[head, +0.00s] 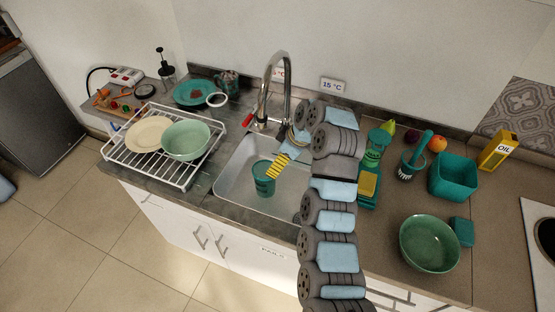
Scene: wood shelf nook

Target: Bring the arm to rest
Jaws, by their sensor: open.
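My gripper (277,166), with yellow-and-black striped fingers, hangs over the sink (235,182) and points down and left. It is open. Its fingertips appear just above and right of a teal cup (264,183) standing in the basin. From this one view I cannot tell whether they touch the cup. I see nothing held between the fingers. My arm rises from the bottom of the picture and bends over the sink, hiding the basin's right side.
A faucet (273,85) arches close behind my gripper. A white rack (160,165) holds a plate and a green bowl (186,140) at left. Right of my arm are a soap bottle (375,148), a teal bin (453,176), a green bowl (429,244) and an oil carton (498,150).

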